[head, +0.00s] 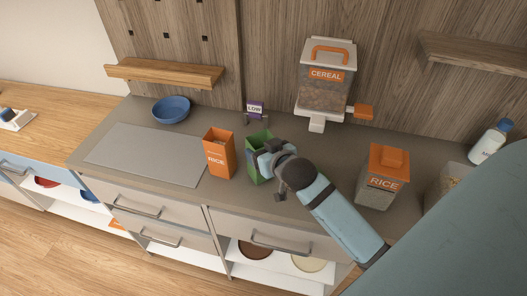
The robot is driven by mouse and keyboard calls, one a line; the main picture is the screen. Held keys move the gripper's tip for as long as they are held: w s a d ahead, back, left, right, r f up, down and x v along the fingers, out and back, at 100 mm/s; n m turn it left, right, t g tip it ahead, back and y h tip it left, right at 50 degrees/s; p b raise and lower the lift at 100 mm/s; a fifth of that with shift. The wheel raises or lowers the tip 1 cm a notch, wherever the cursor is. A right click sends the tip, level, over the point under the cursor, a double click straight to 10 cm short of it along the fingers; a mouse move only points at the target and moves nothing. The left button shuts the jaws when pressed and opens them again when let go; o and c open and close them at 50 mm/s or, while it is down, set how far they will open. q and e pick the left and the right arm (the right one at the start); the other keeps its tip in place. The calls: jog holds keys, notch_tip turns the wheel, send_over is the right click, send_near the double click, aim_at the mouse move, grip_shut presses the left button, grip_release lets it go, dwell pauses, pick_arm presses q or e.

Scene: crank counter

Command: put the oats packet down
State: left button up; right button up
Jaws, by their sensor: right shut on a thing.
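A green packet (253,169) with an open top stands upright at the middle of the counter, just right of the orange rice packet (219,155). It is the only green packet in view, and I take it as the oats packet; no label on it shows. My right gripper (264,152) is shut on its right side, and the gripper and wrist cover part of it. I cannot tell whether its base touches the counter. My left gripper is not in view.
A grey mat (146,152) and blue bowl (171,110) lie left. A rice container (383,178) and a white bottle (491,141) are right. Drawers (163,204) line the counter's front.

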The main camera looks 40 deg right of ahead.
jog(key=shift+f, duration=0.3)
jog(key=shift+f, duration=0.1)
jog(key=o, duration=1.1)
jog(key=shift+c, duration=0.2)
jog(key=v, duration=1.2)
jog(key=shift+b, duration=0.3)
